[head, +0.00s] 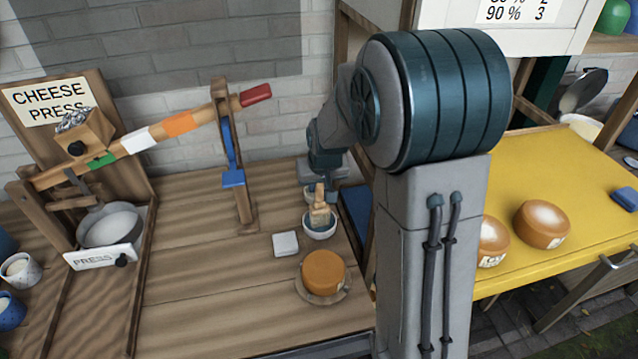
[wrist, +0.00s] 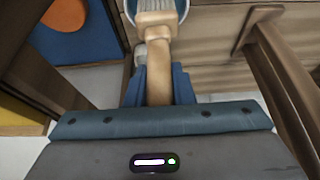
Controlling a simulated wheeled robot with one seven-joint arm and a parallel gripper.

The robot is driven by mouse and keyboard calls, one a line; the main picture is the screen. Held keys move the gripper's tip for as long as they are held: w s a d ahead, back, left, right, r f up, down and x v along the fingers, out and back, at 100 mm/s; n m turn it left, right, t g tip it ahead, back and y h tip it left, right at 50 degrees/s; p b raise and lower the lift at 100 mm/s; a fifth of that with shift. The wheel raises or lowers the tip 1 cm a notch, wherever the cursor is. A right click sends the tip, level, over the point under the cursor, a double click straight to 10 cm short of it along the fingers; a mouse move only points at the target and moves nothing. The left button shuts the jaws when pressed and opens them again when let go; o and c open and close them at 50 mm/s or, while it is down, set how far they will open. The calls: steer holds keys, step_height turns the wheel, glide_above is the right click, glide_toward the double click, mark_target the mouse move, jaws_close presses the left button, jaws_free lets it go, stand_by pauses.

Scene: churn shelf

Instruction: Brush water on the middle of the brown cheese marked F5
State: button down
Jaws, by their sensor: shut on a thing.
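My gripper (head: 325,165) is shut on the wooden handle of a brush (head: 320,208). In the wrist view the brush (wrist: 157,28) points away between the blue fingers (wrist: 158,86). Its head hangs bristles down at a small white bowl (head: 321,230); I cannot tell whether the bristles touch its contents. A brown cheese (head: 323,270) sits on a round wooden plate (head: 303,290) in front of the bowl; no F5 mark is readable on it.
A white square block (head: 285,244) lies left of the bowl. The yellow table (head: 570,180) is at the right. Bare wood lies front left.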

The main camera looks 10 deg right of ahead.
steer(key=shift+f+b, duration=0.55)
steer(key=shift+b, duration=0.1)
stand_by(1.7)
steer(key=shift+r+p, duration=2.2)
steer(key=shift+r, duration=1.4)
steer(key=shift+s+f, duration=0.1)
